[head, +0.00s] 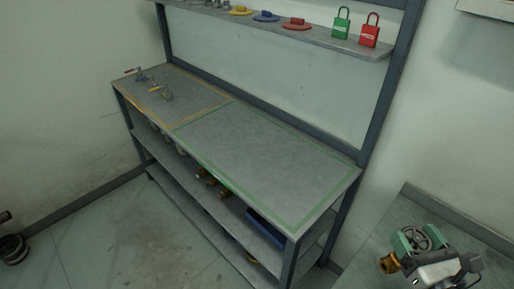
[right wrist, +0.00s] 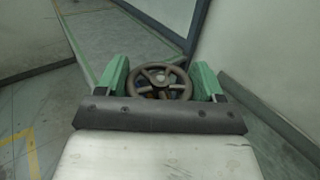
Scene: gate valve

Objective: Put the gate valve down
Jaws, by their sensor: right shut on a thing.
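The gate valve shows at the lower right of the head view, with a grey round handwheel (head: 416,237) and a brass end (head: 389,264). My right gripper (head: 411,242) is shut on it, with green fingers on either side of the handwheel. In the right wrist view the handwheel (right wrist: 160,81) sits between the green fingers; the valve body is mostly hidden. The gripper is to the right of the workbench (head: 255,151) and apart from it. The bench's right part is bare inside a green outline. My left gripper is not in view.
Small valves (head: 166,94) stand in the yellow-outlined left part of the bench. A raised shelf (head: 330,43) holds green and red padlocks (head: 341,24) and coloured discs. Lower shelves hold brass fittings and a blue bin (head: 265,228). An upright post stands at the bench's right rear.

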